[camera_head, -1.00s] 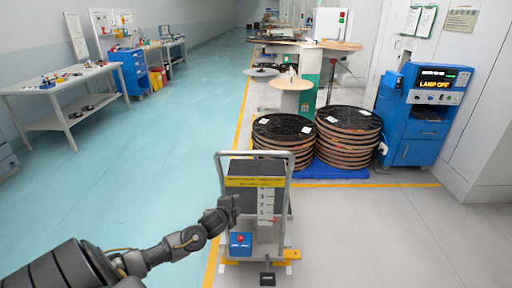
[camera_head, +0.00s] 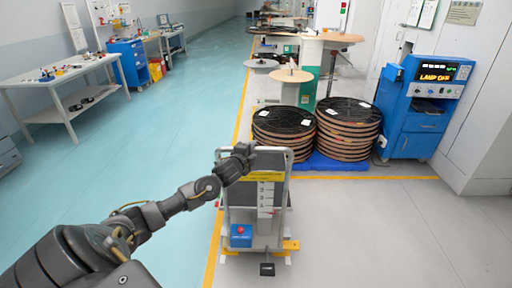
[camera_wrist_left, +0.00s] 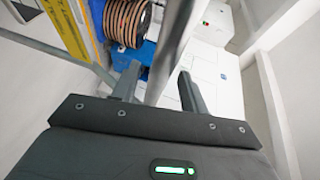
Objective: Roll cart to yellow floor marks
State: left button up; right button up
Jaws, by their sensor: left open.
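The cart (camera_head: 268,218) stands upright in the lower middle of the head view, with a grey tubular handle frame, a dark panel, a yellow label band and a blue box with a red button. My left gripper (camera_head: 246,150) is at the top of the cart's handle. In the left wrist view its two fingers (camera_wrist_left: 158,88) are open, with a grey handle tube (camera_wrist_left: 172,48) passing between them; contact is unclear. Yellow pieces (camera_head: 291,245) show low at the cart's sides; whether they are floor marks or cart parts is unclear. My right gripper is not in view.
A yellow floor line (camera_head: 370,178) crosses beyond the cart. Stacked reels (camera_head: 347,130) sit on a blue pallet (camera_head: 330,163) behind it. A blue lamp cabinet (camera_head: 420,110) stands at right. A workbench (camera_head: 70,80) stands far left. Grey floor right of the cart is clear.

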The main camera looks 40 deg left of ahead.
pick_arm(q)
jog(key=shift+x, duration=1.9)
jog(key=shift+c, duration=0.3)
grip_shut()
